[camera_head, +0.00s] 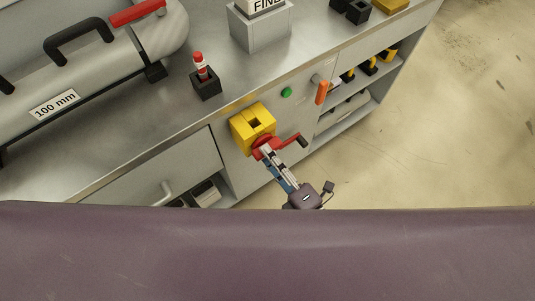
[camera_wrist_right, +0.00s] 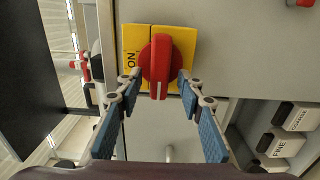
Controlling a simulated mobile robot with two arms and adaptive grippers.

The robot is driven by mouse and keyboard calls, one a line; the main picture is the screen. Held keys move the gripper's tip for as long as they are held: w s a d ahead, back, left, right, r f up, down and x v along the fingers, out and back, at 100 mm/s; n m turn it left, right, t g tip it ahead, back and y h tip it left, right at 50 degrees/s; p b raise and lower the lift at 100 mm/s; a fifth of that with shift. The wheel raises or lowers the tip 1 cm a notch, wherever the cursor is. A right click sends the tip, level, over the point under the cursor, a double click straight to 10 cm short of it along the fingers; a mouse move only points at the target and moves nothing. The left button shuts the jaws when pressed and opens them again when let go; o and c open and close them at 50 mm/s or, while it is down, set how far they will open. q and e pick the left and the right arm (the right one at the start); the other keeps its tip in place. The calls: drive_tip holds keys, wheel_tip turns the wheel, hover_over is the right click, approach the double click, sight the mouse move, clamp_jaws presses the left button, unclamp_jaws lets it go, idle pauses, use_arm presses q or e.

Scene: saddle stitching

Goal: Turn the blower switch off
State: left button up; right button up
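The blower switch is a red rotary knob (camera_wrist_right: 158,66) on a yellow plate (camera_wrist_right: 132,40) in the right wrist view. The knob's bar stands upright in that view, and the letters "ON" show on the plate to its left. In the head view its yellow housing (camera_head: 252,121) sits on the bench's front panel. My right gripper (camera_wrist_right: 158,84) is open, with one fingertip on each side of the knob. I cannot tell whether the fingertips touch it. It also shows at the switch in the head view (camera_head: 266,150), partly covering the knob. My left gripper is not in view.
A green button (camera_head: 286,92) and an orange handle (camera_head: 321,92) are on the panel to the right. A red-and-black lever-like part (camera_head: 293,141) is close beside my right gripper. A red-topped black block (camera_head: 205,84) stands on the bench above.

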drive_tip(key=v, duration=1.1)
drive_tip(key=s+d+f+m+g+h, duration=0.1)
drive_tip(key=d+f+m+g+h, duration=0.2)
drive_tip(key=f, duration=0.7)
drive_tip(key=s+d+f+m+g+h, duration=0.15)
drive_tip(key=d+f+m, duration=0.35)
drive_tip(key=f, duration=0.5)
drive_tip(key=s+d+f+m+g+h, duration=0.1)
drive_tip(key=s+d+f+m+h, duration=0.3)
drive_tip(key=f, duration=0.6)
drive_tip(key=s+d+f+m+g+h, duration=0.1)
drive_tip(key=s+d+f+m+g, duration=0.1)
drive_tip(key=s+f+m+g, duration=0.2)
drive_tip(key=s+d+f+m+g+h, duration=0.1)
drive_tip(key=s+d+f+m+g, duration=0.2)
drive_tip(key=s+f+m, duration=0.4)
drive_tip(key=s+f+g, duration=0.1)
drive_tip(key=s+f, duration=0.1)
drive_tip(key=s, duration=0.2)
drive_tip(key=shift+s+f, duration=0.2)
drive_tip(key=shift+f, duration=0.1)
